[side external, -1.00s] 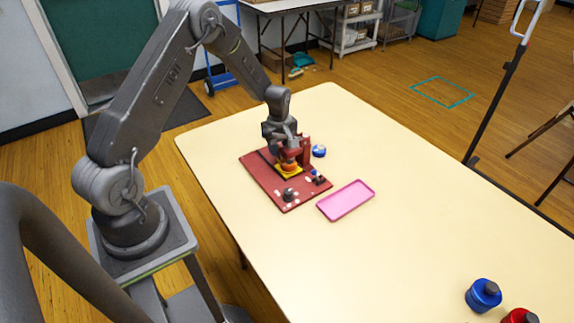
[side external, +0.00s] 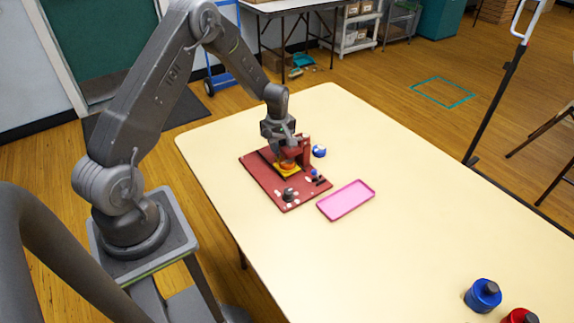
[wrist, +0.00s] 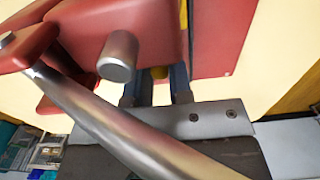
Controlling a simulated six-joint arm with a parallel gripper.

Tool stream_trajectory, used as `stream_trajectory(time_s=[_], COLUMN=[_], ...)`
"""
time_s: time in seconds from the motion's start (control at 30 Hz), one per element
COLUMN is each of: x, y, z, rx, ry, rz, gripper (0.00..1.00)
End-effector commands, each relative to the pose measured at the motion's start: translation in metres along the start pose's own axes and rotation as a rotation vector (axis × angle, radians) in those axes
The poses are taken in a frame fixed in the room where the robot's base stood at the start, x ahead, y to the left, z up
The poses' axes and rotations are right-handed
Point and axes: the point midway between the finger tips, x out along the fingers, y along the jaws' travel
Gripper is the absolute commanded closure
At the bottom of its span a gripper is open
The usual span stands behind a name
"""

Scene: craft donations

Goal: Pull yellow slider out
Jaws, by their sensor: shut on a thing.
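The yellow slider (side external: 284,170) lies on the dark red board (side external: 258,169), below my gripper (side external: 287,158). In the side view an orange-looking part shows at my fingertips, just above the slider. My gripper is shut on that piece, which looks like the slider's knob. A red bracket (side external: 304,144) stands close behind and right of the gripper. The slider is partly hidden by the fingers.
Several small knobs and white bits sit on the board's front part, including a dark knob (side external: 289,194). A blue and white round item (side external: 319,151) and a pink tray (side external: 346,200) lie right of the board. The table's right side is mostly clear.

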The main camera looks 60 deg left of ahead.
Motion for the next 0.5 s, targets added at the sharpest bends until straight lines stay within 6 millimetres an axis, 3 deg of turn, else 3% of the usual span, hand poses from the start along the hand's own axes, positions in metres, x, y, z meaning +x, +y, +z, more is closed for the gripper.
stream_trajectory(time_s=[0.5], x=[0.000], y=[0.000], z=[-0.038], rx=[-0.004], ry=[0.002], rz=[0.002], gripper=[0.99])
